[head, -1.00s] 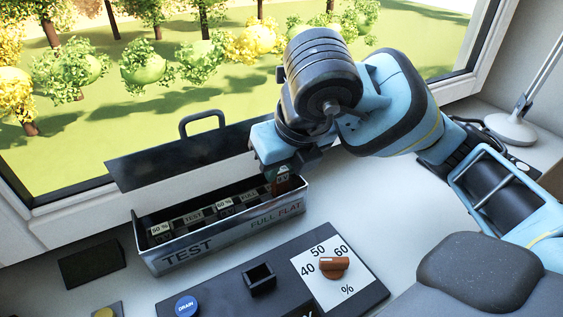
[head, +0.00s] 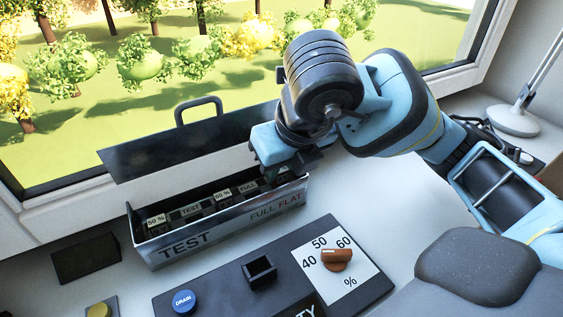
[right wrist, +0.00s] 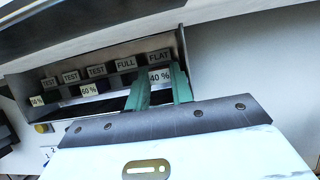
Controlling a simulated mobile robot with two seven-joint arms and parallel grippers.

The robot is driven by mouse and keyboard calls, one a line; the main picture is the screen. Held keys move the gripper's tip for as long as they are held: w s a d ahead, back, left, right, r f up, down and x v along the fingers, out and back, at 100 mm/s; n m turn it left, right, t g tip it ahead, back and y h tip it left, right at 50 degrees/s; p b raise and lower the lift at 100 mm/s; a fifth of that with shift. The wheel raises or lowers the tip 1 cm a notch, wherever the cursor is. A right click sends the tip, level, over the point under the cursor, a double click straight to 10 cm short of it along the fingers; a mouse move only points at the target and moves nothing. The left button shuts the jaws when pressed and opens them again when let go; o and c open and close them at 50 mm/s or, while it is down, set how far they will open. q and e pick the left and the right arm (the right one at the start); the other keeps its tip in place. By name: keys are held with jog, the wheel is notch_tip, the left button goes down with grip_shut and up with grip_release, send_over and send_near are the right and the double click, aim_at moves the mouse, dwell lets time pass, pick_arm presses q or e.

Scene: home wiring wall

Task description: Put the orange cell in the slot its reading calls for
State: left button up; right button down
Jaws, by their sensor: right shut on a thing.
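My right gripper (head: 281,176) reaches down into the right end of the long metal box (head: 215,233). In the right wrist view its green fingers (right wrist: 159,88) are shut on a cell with a "40 %" tag (right wrist: 160,76), directly below the FLAT label (right wrist: 159,56). The cell's body is mostly hidden by the gripper and box, so its colour does not show clearly now. I cannot tell whether it is fully seated. Other slot labels read TEST and FULL (right wrist: 126,64). My left gripper is not in view.
Other tagged cells, one reading "60 %" (right wrist: 88,90), sit in the box. In front is a dark panel with an empty square socket (head: 260,271), a blue DRAIN button (head: 184,301) and an orange-brown knob (head: 337,260) on a 40-50-60 % dial. A lamp (head: 515,118) stands at right.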

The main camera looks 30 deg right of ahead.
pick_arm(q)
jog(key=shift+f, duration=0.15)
pick_arm(e)
jog(key=shift+f, duration=0.25)
jog(key=c, duration=1.1)
grip_release()
jog(key=shift+a, duration=0.1)
jog(key=shift+c, duration=0.2)
jog(key=shift+r, duration=0.4)
jog(key=p+v, duration=0.1)
jog(key=v, duration=0.5)
jog(key=shift+s+r+p, duration=0.25)
jog(key=shift+p, duration=0.1)
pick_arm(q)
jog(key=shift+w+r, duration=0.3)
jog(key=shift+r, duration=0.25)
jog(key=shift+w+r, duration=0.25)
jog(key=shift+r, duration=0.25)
pick_arm(e)
jog(key=shift+s+r, duration=0.15)
jog(key=shift+r, duration=0.05)
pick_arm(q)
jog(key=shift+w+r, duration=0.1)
